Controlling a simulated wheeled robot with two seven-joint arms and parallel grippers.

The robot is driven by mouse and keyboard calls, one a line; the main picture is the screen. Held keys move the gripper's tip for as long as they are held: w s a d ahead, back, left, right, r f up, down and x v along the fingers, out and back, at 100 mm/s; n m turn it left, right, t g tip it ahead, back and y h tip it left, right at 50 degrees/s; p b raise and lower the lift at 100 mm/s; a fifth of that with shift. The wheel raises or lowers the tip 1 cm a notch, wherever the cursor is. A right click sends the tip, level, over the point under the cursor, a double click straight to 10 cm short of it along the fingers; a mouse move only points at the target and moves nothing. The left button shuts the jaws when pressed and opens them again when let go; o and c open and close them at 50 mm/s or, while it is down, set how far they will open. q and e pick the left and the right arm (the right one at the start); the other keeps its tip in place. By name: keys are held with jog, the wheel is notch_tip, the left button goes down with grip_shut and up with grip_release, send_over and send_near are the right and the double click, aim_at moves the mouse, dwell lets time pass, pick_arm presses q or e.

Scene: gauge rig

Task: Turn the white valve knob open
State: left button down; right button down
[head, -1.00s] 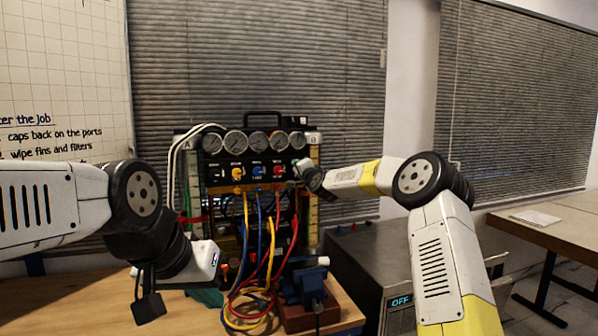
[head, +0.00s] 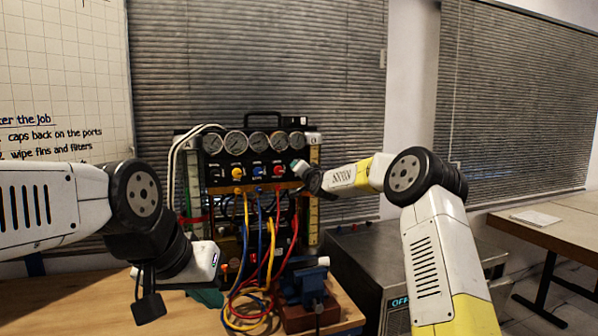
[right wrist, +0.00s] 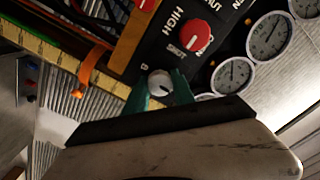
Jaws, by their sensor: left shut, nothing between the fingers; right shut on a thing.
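The white valve knob (right wrist: 160,84) shows in the right wrist view, low on the black panel below the red knob (right wrist: 196,38). My right gripper (right wrist: 159,88) has its teal fingers on either side of it and is shut on it. A dark mark shows on the knob's face.
The gauge rig (head: 258,120) carries a row of dials (head: 258,142) above yellow, blue and red knobs. Yellow, blue and red hoses (head: 262,240) hang in front. A small blue vise (head: 304,284) stands on the wooden bench (head: 80,305). A grey metal box (head: 365,250) is at right.

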jog(key=shift+a+f, duration=0.1)
jog(key=shift+f, duration=0.1)
jog(key=c, duration=1.1)
grip_release()
jog(key=shift+r, duration=0.1)
jog(key=shift+o, duration=0.2)
jog(key=shift+s, duration=0.1)
jog(key=v, duration=0.7)
jog(key=shift+s, duration=0.25)
jog(key=shift+s+r, duration=0.1)
jog(key=s+d+f+n+g+h, duration=0.1)
jog(key=s+d+f+n+g, duration=0.1)
jog(key=s, duration=1.5)
jog(key=s+d+f+n+g+h, duration=0.1)
jog(key=s+d+g, duration=0.4)
jog(key=s, duration=1.2)
jog(key=s+d+f+n+g+h, duration=0.1)
jog(key=s+d+f+g, duration=0.3)
jog(key=s, duration=1.4)
jog(key=shift+d+f+n, duration=0.65)
jog(key=shift+f+n, duration=0.15)
jog(key=shift+n, duration=0.1)
